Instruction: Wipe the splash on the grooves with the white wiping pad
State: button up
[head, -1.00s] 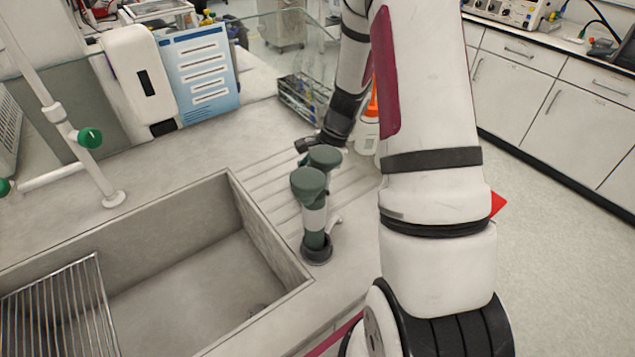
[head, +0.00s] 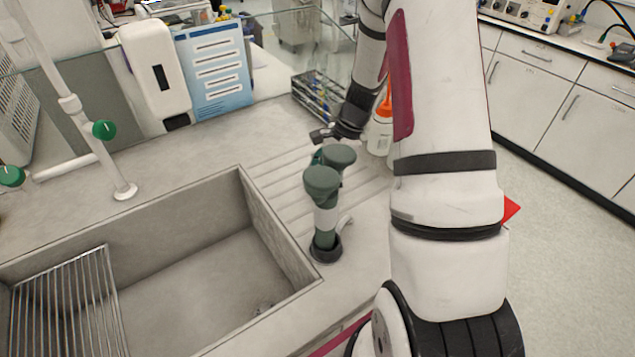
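The drainer grooves (head: 285,180) run across the worktop to the right of the sink. My gripper (head: 322,135) is at the end of my arm, low over the far part of the grooves, just behind the green double-headed eyewash fitting. Its fingers are small and dark here, and I cannot tell whether they are open or shut. A small teal patch (head: 317,157) shows just below the gripper beside the eyewash head; I cannot tell whether it is the splash. I cannot make out the white wiping pad. My arm hides the right part of the grooves.
The green eyewash fitting (head: 325,215) stands upright at the sink's right edge, close to my arm. The sink (head: 190,290) lies left, with a wire rack (head: 65,310). An orange-topped bottle (head: 381,135) and wire basket (head: 318,95) stand behind the grooves.

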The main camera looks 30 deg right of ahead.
aim_at(353, 175)
jog(key=shift+d+f+b, duration=0.15)
jog(key=shift+d+b, duration=0.25)
jog(key=shift+d, duration=1.55)
jog(key=shift+d+b, duration=0.35)
jog(key=shift+d, duration=1.55)
jog(key=shift+d+b, duration=0.5)
jog(key=shift+d, duration=1.2)
jog(key=shift+r+p, duration=1.4)
jog(key=shift+r, duration=1.6)
notch_tip(353, 175, up, 3)
jog(key=shift+p, duration=0.6)
